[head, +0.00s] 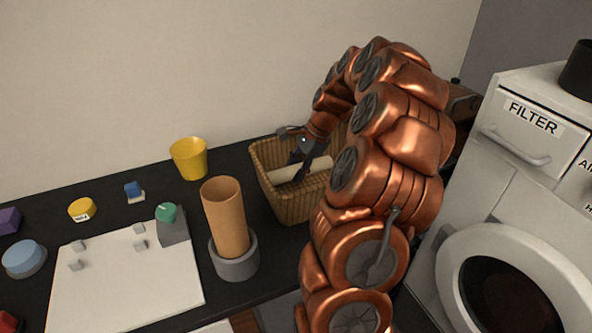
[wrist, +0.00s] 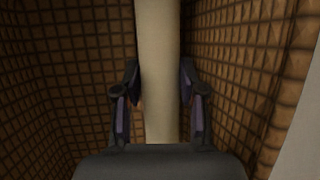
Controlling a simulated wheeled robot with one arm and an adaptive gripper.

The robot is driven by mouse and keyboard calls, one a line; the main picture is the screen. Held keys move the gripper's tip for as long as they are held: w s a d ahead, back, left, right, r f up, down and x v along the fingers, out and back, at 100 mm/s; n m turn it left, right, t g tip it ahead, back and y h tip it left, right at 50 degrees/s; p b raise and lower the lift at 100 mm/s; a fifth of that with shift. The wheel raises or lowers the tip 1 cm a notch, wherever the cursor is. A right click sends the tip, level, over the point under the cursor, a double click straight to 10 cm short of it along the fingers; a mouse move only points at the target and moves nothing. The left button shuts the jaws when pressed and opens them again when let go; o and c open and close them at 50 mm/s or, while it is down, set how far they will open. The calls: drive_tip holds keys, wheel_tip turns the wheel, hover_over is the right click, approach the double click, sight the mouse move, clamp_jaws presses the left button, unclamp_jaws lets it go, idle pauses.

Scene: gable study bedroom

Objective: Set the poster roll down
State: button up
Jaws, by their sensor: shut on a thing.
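The poster roll (head: 318,166) is a cream-white tube lying inside a woven basket (head: 290,204) on the dark counter. In the wrist view the roll (wrist: 160,70) runs up the middle between my two fingers, with the basket's woven walls (wrist: 60,70) on both sides. My gripper (head: 297,172) reaches down into the basket from above and is shut on the roll; it also shows in the wrist view (wrist: 160,100). The basket's rim and my arm hide part of the roll. I cannot tell whether the roll touches the basket floor.
A brown cardboard tube (head: 227,220) stands in a grey round holder (head: 235,262) left of the basket. A yellow cup (head: 189,158) is behind it. A white board (head: 120,285) with small grey pieces lies at left. A white washing machine (head: 520,190) stands at right.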

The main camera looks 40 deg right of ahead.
drive_tip(key=shift+f, duration=0.35)
drive_tip(key=shift+f, duration=0.1)
drive_tip(key=o, duration=0.9)
drive_tip(key=shift+o, duration=0.2)
drive_tip(key=v, duration=1.2)
